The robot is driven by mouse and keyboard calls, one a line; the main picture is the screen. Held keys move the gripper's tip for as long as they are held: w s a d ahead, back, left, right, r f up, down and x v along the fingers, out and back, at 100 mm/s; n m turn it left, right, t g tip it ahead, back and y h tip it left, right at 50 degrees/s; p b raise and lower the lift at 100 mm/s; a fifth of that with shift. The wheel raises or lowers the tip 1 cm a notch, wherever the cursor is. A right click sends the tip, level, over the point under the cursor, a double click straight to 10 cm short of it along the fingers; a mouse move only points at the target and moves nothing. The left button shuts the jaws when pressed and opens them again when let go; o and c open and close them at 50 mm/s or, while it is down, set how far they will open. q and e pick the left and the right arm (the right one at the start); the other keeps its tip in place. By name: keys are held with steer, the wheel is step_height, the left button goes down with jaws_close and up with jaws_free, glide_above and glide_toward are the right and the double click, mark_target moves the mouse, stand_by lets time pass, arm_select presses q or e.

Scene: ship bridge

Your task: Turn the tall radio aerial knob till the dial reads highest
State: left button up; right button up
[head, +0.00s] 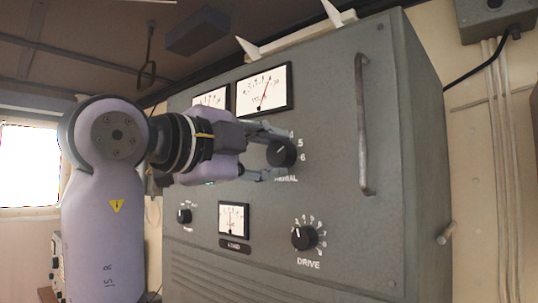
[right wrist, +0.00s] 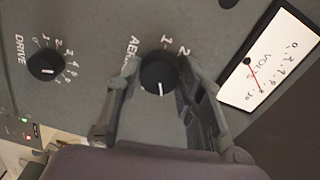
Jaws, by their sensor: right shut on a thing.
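The black aerial knob (head: 282,153) is on the front of the tall grey radio cabinet, above a partly covered label ending in "RIAL". My right gripper (head: 272,155) comes from the left, one finger above and one below the knob, and is shut on it. In the right wrist view the knob (right wrist: 159,74) sits between the fingers of the gripper (right wrist: 155,85), its white line pointing down the picture. The upper dial (head: 264,89) has a red needle leaning right of upright. A dial (right wrist: 278,70) shows in the right wrist view too. My left gripper is out of view.
Left of the upper dial is another dial (head: 211,98), partly hidden by my arm. Below are a small dial (head: 233,219), the drive knob (head: 304,237) and a small knob (head: 184,216). A vertical handle (head: 362,125) stands out from the cabinet's right side.

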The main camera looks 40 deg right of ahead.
steer(key=o, duration=1.2)
steer(key=shift+c, duration=0.2)
steer(key=shift+a, duration=0.1)
steer(key=s+a, duration=0.1)
steer(key=a, duration=1)
steer(key=shift+a, duration=0.4)
